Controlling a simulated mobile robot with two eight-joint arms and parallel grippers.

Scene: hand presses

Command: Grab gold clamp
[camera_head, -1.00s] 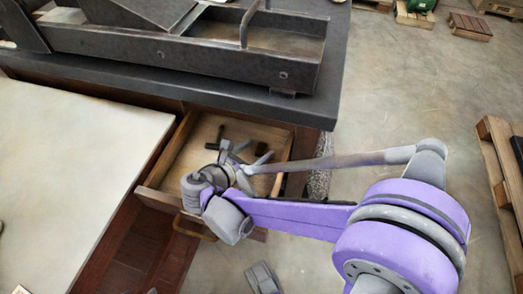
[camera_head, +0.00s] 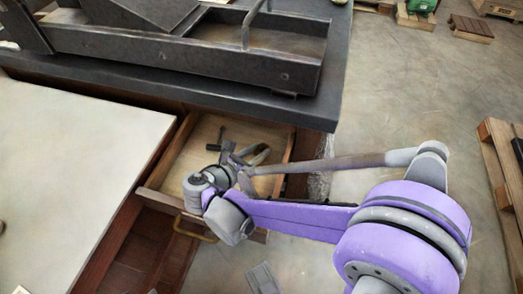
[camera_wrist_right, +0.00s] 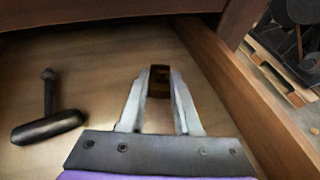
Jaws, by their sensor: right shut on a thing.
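The gold clamp (camera_wrist_right: 159,79) shows in the right wrist view as a small dark brown-gold block between my fingertips, inside the open drawer. My right gripper (camera_wrist_right: 160,90) is shut on it, one pale finger on each side. In the head view, my right gripper (camera_head: 261,153) reaches down into the drawer (camera_head: 186,143), and its fingers hide the clamp. My left gripper is not in view.
A black T-shaped tool (camera_wrist_right: 47,120) lies to the left on the drawer floor. The drawer's right wall (camera_wrist_right: 222,80) runs close beside the gripper. The dark workbench (camera_head: 310,108) with a metal press (camera_head: 190,55) overhangs the drawer's back. A pale tabletop (camera_head: 70,170) stands at left.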

